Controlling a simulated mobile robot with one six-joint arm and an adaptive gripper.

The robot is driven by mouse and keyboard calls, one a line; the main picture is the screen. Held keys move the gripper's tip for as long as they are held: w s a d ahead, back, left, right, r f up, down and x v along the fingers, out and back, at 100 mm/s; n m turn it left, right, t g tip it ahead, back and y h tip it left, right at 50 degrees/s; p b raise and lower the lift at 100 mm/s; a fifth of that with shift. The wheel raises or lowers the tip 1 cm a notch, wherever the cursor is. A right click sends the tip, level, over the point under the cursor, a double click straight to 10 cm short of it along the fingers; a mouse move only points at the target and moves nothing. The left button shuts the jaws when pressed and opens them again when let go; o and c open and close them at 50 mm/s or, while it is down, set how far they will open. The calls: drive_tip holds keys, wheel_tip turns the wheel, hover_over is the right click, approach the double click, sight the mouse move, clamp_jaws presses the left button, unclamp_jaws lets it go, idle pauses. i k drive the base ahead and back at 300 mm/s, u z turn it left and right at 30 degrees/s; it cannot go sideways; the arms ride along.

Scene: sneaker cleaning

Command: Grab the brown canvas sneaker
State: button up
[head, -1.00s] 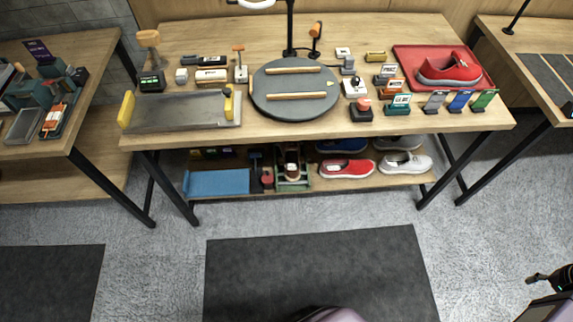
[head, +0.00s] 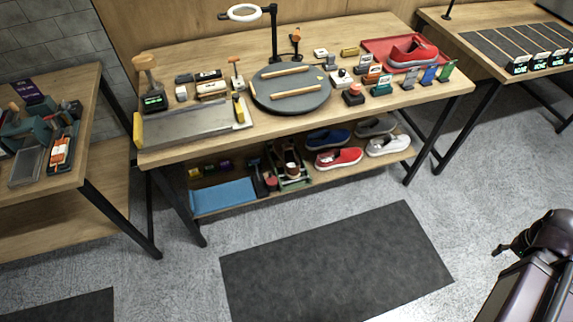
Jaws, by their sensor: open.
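I cannot make out a brown canvas sneaker. A red sneaker (head: 412,52) sits on the red tray (head: 372,46) at the right of the tabletop. On the lower shelf are another red sneaker (head: 338,159), a blue sneaker (head: 328,138), a grey sneaker (head: 374,127) and a white sneaker (head: 388,146). My gripper (head: 500,250) is at the right edge, dark and small, over the floor and well apart from the table and shoes. It is open, with nothing seen in it.
The workbench (head: 190,56) bears a round grey turntable (head: 278,104), a metal tray (head: 185,124), a lamp (head: 245,13) and several small labelled items. The floor mat (head: 335,265) is clear.

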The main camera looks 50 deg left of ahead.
sight(287, 152)
drive_tip(key=z, duration=0.55)
drive_tip(key=k, duration=0.3)
drive_tip(key=u, duration=2.55)
drive_tip(key=i, duration=0.5)
drive_tip(key=u, duration=0.1)
